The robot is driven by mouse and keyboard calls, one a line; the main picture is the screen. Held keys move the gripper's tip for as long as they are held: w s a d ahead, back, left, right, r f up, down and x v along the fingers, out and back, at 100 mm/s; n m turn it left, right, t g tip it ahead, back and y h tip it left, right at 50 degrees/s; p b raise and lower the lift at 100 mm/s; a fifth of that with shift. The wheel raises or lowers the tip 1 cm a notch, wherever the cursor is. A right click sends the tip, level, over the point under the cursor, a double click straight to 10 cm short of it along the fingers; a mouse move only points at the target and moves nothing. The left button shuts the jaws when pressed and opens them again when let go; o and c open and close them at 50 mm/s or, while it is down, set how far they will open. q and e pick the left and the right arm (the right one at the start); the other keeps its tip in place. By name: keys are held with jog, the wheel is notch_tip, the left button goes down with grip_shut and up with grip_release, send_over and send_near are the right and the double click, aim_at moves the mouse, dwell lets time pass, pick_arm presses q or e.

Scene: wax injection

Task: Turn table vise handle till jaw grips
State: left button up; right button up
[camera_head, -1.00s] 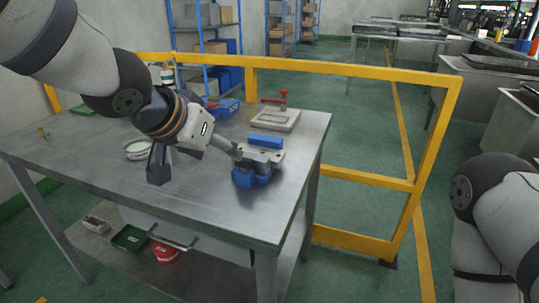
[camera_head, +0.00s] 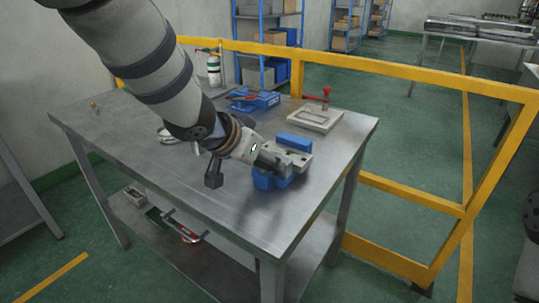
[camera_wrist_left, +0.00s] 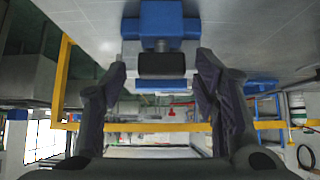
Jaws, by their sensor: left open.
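The table vise (camera_head: 272,181) has a blue body and grey jaws. It stands near the right front edge of the metal table. My left gripper (camera_head: 273,160) reaches it from the left in the head view. In the left wrist view, the vise (camera_wrist_left: 160,20) is at top centre, with a dark block (camera_wrist_left: 162,65), perhaps the handle end, in front of it. My open left gripper (camera_wrist_left: 162,75) has one finger on each side of this block, with gaps visible. The handle bar is not clear, and the jaw opening is partly hidden. My right gripper is out of view.
On the metal table (camera_head: 225,205) are a grey plate (camera_head: 315,118) with a red clamp (camera_head: 325,96) and a blue tool box (camera_head: 255,100). A yellow rail (camera_head: 400,70) runs behind and right.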

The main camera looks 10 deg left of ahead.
pick_arm(q)
jog(key=shift+a, duration=0.15)
jog(key=shift+c, duration=0.6)
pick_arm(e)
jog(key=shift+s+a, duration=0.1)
pick_arm(q)
jog(key=c, duration=1)
jog(key=shift+s+f+m+g+h, duration=0.1)
jog(key=shift+f+m+g+h, duration=0.15)
jog(key=shift+m+h, duration=0.45)
jog(key=shift+c, duration=0.2)
jog(key=shift+f+m+g+h+b, duration=0.3)
jog(key=shift+m+g+h, duration=0.1)
jog(key=shift+m, duration=0.2)
jog(key=shift+m+h+b, duration=0.3)
jog(key=shift+m+b, duration=0.15)
jog(key=shift+m, duration=0.05)
jog(key=shift+a+r+m+g, duration=0.1)
jog(key=shift+r+m+g, duration=0.15)
jog(key=shift+m, duration=0.15)
jog(key=shift+r, duration=0.15)
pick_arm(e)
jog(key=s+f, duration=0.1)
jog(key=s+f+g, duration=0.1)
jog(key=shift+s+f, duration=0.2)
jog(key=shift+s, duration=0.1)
pick_arm(q)
jog(key=o, duration=1.2)
jog(key=shift+r, duration=0.15)
jog(key=shift+c, duration=0.2)
